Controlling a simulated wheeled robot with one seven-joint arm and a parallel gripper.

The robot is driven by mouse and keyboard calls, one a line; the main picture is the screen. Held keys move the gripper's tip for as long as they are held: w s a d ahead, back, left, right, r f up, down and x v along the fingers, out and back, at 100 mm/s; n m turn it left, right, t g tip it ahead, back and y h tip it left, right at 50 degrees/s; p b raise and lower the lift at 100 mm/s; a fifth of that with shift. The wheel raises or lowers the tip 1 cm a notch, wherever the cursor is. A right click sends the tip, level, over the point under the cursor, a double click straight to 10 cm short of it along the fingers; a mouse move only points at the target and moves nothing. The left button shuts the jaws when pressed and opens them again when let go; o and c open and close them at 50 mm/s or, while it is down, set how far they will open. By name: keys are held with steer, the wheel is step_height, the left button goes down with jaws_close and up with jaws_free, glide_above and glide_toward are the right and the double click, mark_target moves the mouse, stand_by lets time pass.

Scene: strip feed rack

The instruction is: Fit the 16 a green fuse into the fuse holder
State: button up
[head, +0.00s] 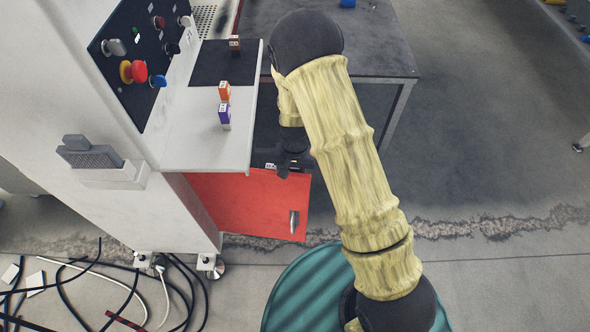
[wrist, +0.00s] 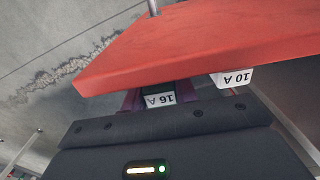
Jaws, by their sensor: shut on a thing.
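The 16 A fuse (wrist: 160,99) shows in the wrist view as a white end marked "16 A" with a little dark green behind it. My gripper (wrist: 158,93) is shut on it, a purple finger on either side. The fuse's far end is hidden behind the red panel's edge, so I cannot tell whether it touches anything there. In the head view my gripper (head: 286,162) is by the upper edge of the red panel (head: 245,205), and the fuse cannot be made out. I cannot make out the fuse holder in either view.
A white end marked "10 A" (wrist: 232,78) sits beside the held fuse, at the red panel's edge. A dark table (head: 370,45) stands behind; cables lie lower left.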

steer(key=shift+f, duration=0.45)
steer(key=o, duration=1)
steer(key=shift+o, duration=0.2)
step_height(320, 180, up, 17)
steer(key=p, duration=0.1)
steer(key=shift+r, duration=0.2)
